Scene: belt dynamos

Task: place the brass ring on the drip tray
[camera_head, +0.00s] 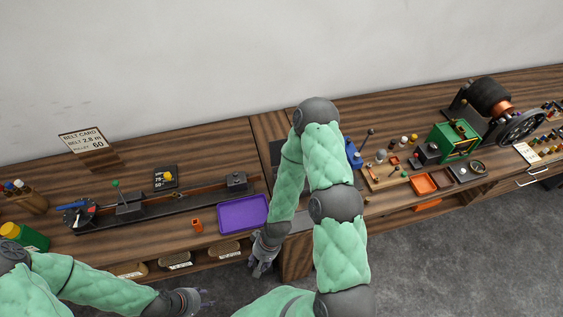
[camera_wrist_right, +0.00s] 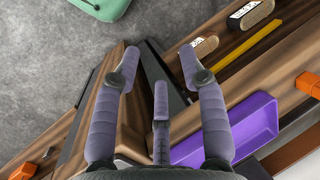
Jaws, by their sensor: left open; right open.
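I cannot pick out the brass ring with certainty; a small round, brass-rimmed piece (camera_head: 478,166) lies at the right of the bench. A purple tray (camera_head: 243,213) sits at the bench's front edge and may be the drip tray; it also shows in the right wrist view (camera_wrist_right: 254,122). No ring is visible in it. My left gripper (camera_head: 205,299) is open at the bottom of the head view, in front of the bench. My right gripper (camera_head: 262,268) is open by the front edge, near the purple tray; its fingers (camera_wrist_right: 159,68) are empty in the wrist view.
A dark rail with blocks (camera_head: 150,206) runs along the left bench. At the right are an orange tray (camera_head: 424,183), a green frame (camera_head: 454,140) and a copper-wound machine (camera_head: 494,103). My right arm hides the bench middle.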

